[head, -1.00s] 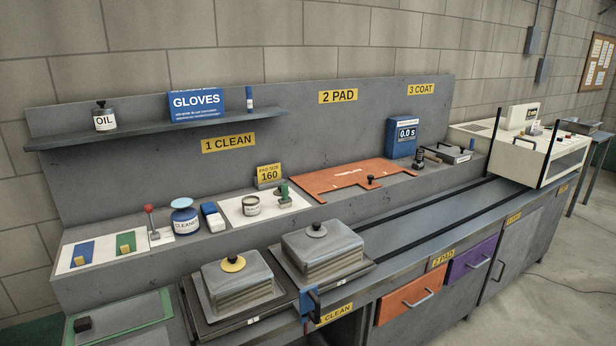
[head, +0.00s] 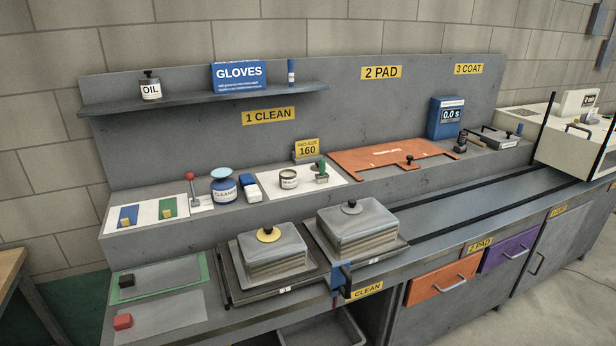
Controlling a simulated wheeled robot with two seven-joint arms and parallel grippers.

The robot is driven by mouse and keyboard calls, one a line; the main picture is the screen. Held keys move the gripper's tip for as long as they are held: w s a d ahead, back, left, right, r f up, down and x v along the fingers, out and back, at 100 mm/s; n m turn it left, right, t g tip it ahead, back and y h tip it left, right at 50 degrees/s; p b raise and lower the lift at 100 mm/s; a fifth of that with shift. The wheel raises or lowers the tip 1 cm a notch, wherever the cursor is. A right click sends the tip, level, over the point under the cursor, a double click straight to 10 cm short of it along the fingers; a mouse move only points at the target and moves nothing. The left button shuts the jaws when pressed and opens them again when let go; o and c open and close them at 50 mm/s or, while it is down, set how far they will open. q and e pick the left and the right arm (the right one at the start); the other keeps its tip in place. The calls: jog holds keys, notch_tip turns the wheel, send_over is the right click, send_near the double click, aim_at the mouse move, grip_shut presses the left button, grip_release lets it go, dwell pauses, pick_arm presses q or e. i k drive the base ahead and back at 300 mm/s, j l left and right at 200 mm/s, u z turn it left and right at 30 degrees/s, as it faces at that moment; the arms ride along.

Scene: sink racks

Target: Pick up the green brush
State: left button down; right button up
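A small tool with an upright green handle (head: 320,165) stands on a white mat (head: 272,187) on the raised ledge, right of a small round tin (head: 289,179). On another white mat (head: 117,232) at the left end of the ledge lies a flat green piece (head: 167,202) with a yellow block on it, beside a similar blue piece (head: 129,212). I cannot tell for sure which green item is the brush. Neither of my grippers shows in the head view.
A cleaner jar (head: 224,190), a red-knobbed lever (head: 191,185) and a blue-white block (head: 249,188) stand between the mats. Two lidded stacks (head: 272,263) (head: 357,237) sit in front. An orange board (head: 380,158) lies to the right. A shelf (head: 200,103) hangs above.

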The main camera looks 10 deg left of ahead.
aim_at(322, 177)
jog(key=i+l+u, duration=0.1)
jog(key=i+l, duration=0.15)
jog(key=i+l+u, duration=0.1)
jog(key=l, duration=0.3)
jog(key=i+l+u, duration=0.1)
jog(key=i+l, duration=0.25)
jog(key=i+l+u, duration=0.1)
jog(key=l, duration=0.3)
jog(key=i+l+u, duration=0.1)
jog(key=i+l, duration=0.15)
jog(key=l, duration=0.15)
